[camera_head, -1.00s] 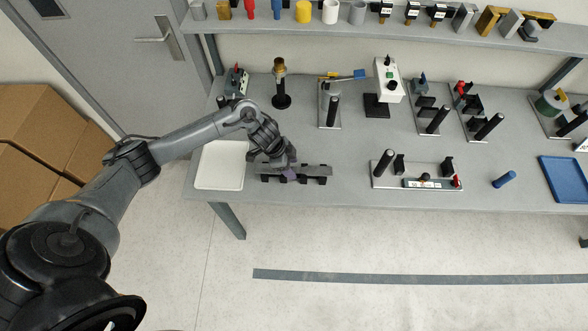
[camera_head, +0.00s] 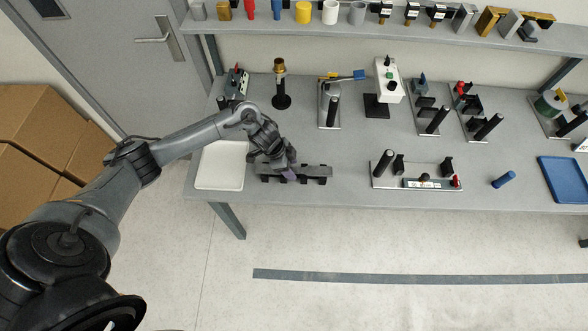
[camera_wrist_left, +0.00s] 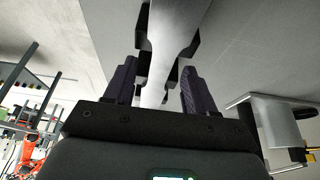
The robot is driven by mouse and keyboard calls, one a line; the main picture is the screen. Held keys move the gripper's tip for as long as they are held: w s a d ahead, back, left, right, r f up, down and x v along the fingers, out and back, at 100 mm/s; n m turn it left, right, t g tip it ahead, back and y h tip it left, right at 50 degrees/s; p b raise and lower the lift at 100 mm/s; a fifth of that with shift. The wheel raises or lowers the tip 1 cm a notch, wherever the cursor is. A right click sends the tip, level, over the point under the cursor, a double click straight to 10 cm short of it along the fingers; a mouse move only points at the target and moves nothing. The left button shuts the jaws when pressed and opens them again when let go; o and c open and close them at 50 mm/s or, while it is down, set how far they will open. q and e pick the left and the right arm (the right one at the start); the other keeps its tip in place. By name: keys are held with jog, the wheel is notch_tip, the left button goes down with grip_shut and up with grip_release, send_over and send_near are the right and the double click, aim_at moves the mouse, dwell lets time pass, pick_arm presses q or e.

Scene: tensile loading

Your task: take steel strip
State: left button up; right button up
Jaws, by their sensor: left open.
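The steel strip (camera_head: 318,170) is a grey, flat bar lying on a dark rack (camera_head: 322,181) near the table's front left. In the left wrist view the steel strip (camera_wrist_left: 180,25) runs away between the fingers, pale and shiny, with black rack posts beside it. My left gripper (camera_head: 287,172) is down at the strip's left part and hides some of it. In the left wrist view my left gripper (camera_wrist_left: 158,88) is open, with one dark purple finger on each side of the strip. Contact cannot be made out. My right gripper is not in view.
A white tray (camera_head: 221,184) lies close left of the rack. A metal plate with black posts (camera_head: 385,181) stands to the right. Several fixtures, such as a dark stand (camera_head: 281,100), line the table's back. The table between rack and plate is clear.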

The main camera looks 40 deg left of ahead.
pick_arm(q)
grip_shut()
jog(key=shift+r, duration=0.1)
jog(key=shift+r, duration=0.1)
dwell(0.3)
